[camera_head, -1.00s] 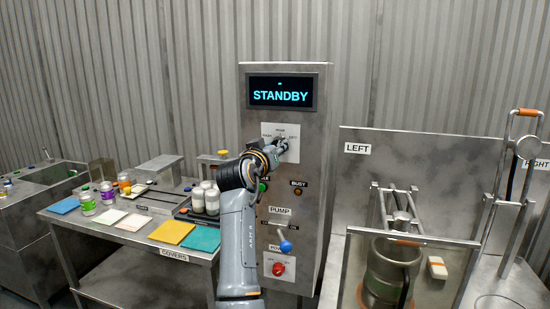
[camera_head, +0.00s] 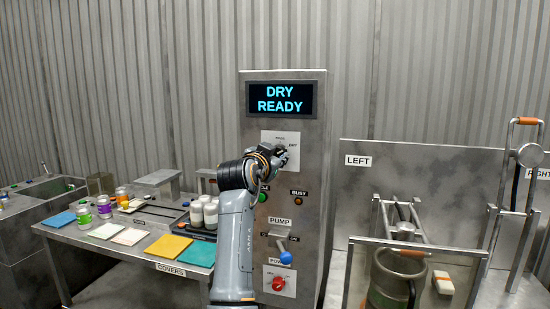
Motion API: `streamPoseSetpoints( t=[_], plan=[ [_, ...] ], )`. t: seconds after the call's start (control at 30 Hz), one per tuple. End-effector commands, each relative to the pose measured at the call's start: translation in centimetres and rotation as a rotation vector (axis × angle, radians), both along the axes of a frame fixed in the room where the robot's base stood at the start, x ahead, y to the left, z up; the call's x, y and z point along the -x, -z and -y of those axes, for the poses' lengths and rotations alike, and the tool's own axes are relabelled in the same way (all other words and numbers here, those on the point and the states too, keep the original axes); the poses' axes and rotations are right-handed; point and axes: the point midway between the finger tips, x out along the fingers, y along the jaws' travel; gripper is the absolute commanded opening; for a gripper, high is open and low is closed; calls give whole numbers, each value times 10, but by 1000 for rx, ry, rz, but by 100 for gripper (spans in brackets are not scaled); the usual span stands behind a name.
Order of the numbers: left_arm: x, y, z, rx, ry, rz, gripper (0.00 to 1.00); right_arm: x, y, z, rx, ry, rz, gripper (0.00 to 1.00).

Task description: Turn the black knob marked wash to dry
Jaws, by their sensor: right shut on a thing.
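The steel control cabinet (camera_head: 310,215) stands in the middle, and its screen (camera_head: 281,99) reads "DRY READY". A white label plate (camera_head: 280,136) is below the screen. My right gripper (camera_head: 280,154) is in front of this plate and shut on the black knob, which is mostly hidden behind the fingers and wrist. The knob's pointer cannot be made out. Part of the plate's lettering is covered by my gripper. My left gripper is not in view.
Below are a green button (camera_head: 263,196), an orange busy lamp (camera_head: 298,197), a blue-tipped pump lever (camera_head: 285,257) and a red power knob (camera_head: 278,284). A table (camera_head: 95,247) with jars and coloured covers stands left. Metal frames and a steel pot (camera_head: 392,283) stand right.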

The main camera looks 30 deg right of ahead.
Motion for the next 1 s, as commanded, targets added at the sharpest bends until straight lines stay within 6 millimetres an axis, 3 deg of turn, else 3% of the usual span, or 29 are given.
streamPoseSetpoints(
  t=[0.43,0.47,0.57,0.87,1.0],
  plan=[
    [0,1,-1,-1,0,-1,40,0,0,0,-10,-1,10,0],
    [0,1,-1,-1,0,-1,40,0,0,0,-9,-1,9,34],
    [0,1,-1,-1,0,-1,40,0,0,0,-9,-1,10,54],
    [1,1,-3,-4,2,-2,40,0,-1,0,-8,-1,9,55],
    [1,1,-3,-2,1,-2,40,0,-13,0,-7,-1,13,55]
  ],
)
